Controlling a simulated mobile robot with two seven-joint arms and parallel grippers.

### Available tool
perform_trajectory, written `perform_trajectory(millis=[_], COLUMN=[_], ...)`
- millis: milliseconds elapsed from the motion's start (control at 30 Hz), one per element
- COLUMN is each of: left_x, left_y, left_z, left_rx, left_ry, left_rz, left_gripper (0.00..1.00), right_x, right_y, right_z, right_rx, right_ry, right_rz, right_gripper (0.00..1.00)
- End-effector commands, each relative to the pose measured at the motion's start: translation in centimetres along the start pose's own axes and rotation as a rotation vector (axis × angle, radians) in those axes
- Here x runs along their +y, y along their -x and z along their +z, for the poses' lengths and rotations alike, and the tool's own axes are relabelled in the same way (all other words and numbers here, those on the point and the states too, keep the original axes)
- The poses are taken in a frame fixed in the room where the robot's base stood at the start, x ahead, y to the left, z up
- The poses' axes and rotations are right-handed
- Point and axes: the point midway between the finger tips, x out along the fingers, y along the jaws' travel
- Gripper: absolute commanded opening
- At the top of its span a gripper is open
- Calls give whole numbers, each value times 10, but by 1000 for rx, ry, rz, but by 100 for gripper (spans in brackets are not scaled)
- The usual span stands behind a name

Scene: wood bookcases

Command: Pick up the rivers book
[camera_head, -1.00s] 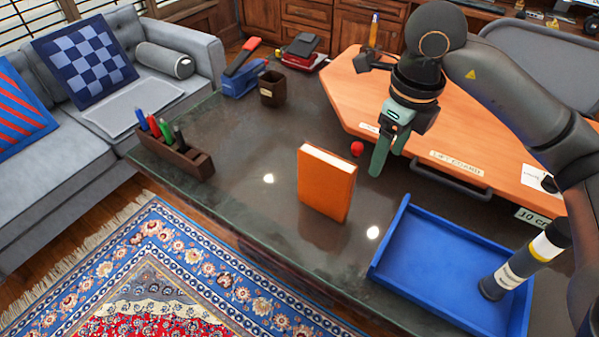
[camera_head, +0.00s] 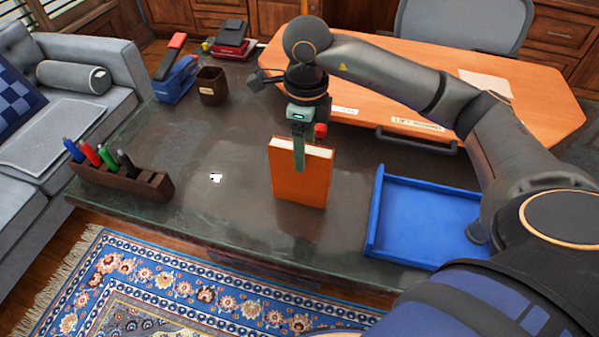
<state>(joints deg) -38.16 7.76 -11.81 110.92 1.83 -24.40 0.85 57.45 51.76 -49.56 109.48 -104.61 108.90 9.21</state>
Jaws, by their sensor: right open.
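An orange book (camera_head: 314,184) stands upright on the dark stone-topped desk, its cream page edges facing up. I cannot read a title on it. My right gripper (camera_head: 300,152) points down at the top of the book and is open. One green finger is in front of the book's near cover, overlapping its upper part. The other finger is hidden, so I cannot tell whether it is behind the book or whether either finger touches it. My left gripper is not in view.
A blue tray (camera_head: 377,214) lies right of the book, partly covered by my right arm. A small red ball (camera_head: 320,129) is just behind the book. A pen holder (camera_head: 152,186) stands at the left desk edge.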

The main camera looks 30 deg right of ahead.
Motion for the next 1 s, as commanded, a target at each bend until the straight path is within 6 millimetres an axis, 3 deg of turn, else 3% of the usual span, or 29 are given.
perform_trajectory(millis=[233, 500, 800, 1000], left_x=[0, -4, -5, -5], left_y=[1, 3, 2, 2], left_z=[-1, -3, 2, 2], left_rx=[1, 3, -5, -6], left_ry=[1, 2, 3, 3], left_rz=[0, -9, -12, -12], left_gripper=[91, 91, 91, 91], right_x=[1, 2, 2, 2], right_y=[-20, -58, -65, -64], right_z=[1, 6, 7, 7], right_rx=[2, 2, -1, -1], right_ry=[1, -1, 0, 0], right_rz=[2, 1, 0, 0], right_gripper=[70, 70, 70, 50])
